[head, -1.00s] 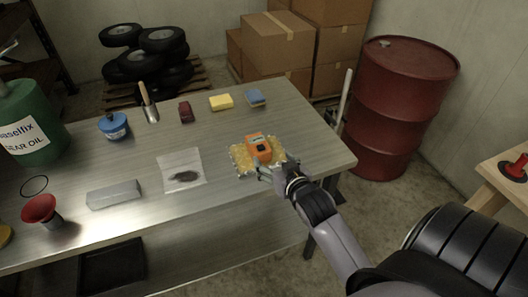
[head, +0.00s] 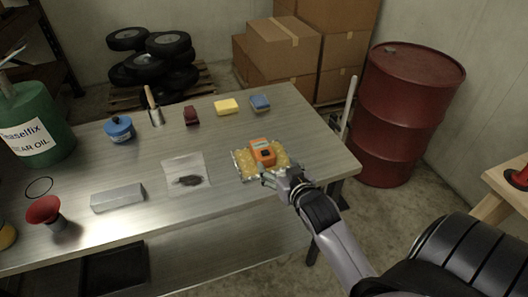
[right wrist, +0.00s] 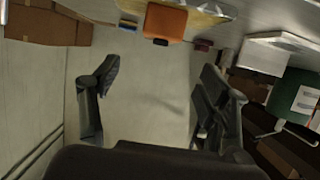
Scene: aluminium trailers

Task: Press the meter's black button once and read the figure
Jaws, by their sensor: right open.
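The orange meter (head: 263,151) lies on a yellow padded mat (head: 247,169) near the right end of the metal table. A small dark patch shows on its top face; I cannot tell if it is the button or a display, and no figure is readable. My right gripper (head: 271,182) is just in front of the meter at the mat's near edge, apparently not touching the meter. In the right wrist view the gripper (right wrist: 160,74) is open and empty, with the meter (right wrist: 166,22) beyond the fingertips. My left gripper is not in view.
The metal table (head: 140,228) also holds a clear bag (head: 186,171), a grey block (head: 117,197), a red funnel (head: 44,211), a blue container (head: 119,129), a yellow block (head: 227,107) and a blue block (head: 260,103). A red drum (head: 408,112) stands beyond its right end.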

